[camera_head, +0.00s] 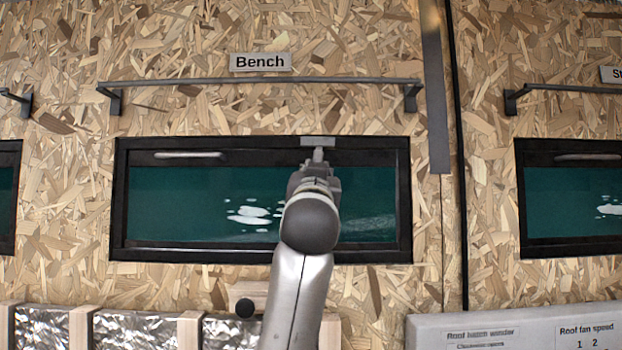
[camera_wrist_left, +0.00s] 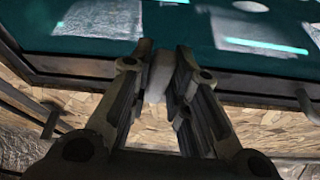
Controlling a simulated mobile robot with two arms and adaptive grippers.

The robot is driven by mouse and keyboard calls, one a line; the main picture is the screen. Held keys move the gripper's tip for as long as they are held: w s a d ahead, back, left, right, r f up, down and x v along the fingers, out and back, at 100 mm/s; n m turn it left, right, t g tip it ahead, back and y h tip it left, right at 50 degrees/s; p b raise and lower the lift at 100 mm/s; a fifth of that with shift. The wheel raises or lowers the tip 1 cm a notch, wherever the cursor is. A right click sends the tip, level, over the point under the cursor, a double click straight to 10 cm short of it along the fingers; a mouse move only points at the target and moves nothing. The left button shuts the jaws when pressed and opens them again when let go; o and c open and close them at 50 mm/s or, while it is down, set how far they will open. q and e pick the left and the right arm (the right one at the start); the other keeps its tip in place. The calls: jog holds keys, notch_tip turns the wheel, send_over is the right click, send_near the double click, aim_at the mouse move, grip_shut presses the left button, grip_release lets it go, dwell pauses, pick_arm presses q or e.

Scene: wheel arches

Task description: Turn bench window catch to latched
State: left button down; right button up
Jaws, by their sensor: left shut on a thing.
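The bench window (camera_head: 160,205) is a dark-framed panel with teal glass, below the "Bench" sign (camera_head: 260,62). Its catch (camera_head: 319,142) is a small light grey plate on the top frame, right of centre, with a short stub pointing down. My left gripper (camera_head: 317,168) is at the stub, in front of the window, and its arm hides part of the glass. In the left wrist view, the gripper (camera_wrist_left: 161,65) is shut on the pale catch handle (camera_wrist_left: 158,78), with a finger on each side. The handle's exact angle is hard to tell. My right gripper is not in view.
A grey rail (camera_head: 260,81) on brackets runs above the window. A pale bar (camera_head: 188,155) sits at the window's top left. A labelled panel (camera_head: 515,335) is at the lower right. Another window (camera_head: 575,240) is to the right. Foil-covered sections line the lower left.

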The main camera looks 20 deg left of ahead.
pick_arm(q)
jog(key=shift+w+d+f+n+y, duration=0.15)
jog(key=shift+n+y, duration=0.15)
jog(key=shift+n, duration=0.25)
jog(key=shift+w+d+f+n+y, duration=0.15)
jog(key=shift+n+y, duration=0.15)
jog(key=shift+n, duration=0.25)
jog(key=shift+s+r, duration=0.1)
jog(key=c, duration=1.4)
grip_release()
jog(key=shift+c, duration=0.2)
jog(key=shift+o, duration=0.4)
jog(key=shift+s+r, duration=0.1)
jog(key=shift+s, duration=0.1)
jog(key=v, duration=1.2)
